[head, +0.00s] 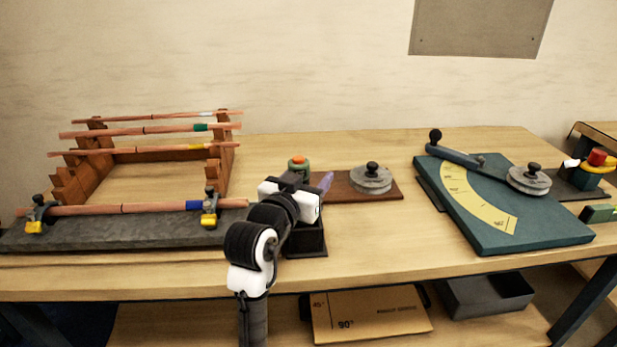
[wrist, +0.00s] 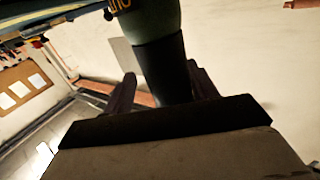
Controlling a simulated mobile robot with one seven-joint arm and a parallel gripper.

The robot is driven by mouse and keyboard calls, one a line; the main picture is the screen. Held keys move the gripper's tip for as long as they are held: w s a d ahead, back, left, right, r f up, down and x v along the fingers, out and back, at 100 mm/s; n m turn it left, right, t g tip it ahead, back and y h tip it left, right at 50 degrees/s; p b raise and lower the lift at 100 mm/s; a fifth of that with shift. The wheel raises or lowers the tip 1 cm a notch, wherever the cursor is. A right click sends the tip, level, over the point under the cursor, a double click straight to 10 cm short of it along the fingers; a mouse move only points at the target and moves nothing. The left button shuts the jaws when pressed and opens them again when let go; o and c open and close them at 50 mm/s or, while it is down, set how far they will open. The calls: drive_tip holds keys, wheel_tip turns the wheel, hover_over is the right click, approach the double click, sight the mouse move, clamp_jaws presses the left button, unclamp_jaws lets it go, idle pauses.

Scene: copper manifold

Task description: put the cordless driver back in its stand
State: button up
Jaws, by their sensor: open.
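The cordless driver (head: 299,164) shows in the head view as a green body with an orange top, just behind my wrist. In the wrist view its green body (wrist: 150,18) and black lower part (wrist: 163,68) stand between my fingers. My gripper (wrist: 162,84) is open, one finger on each side of the black part, with a visible gap on the left. In the head view my gripper (head: 318,184) is largely hidden by my own wrist. A black box-like stand (head: 308,241) sits on the bench below it. My arm hides whether the driver's lower end is in the stand.
A wooden rack (head: 70,190) with copper tubes and a dark slab (head: 120,236) with a clamped tube lie left. A brown board (head: 340,188) with a grey disc (head: 371,178) is behind right. A teal bending plate (head: 500,225) is farther right. Bare bench lies between.

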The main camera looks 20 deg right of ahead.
drive_tip(key=shift+a, duration=0.1)
drive_tip(key=b+v, duration=1.2)
drive_tip(key=v, duration=0.1)
drive_tip(key=shift+s+a, duration=0.25)
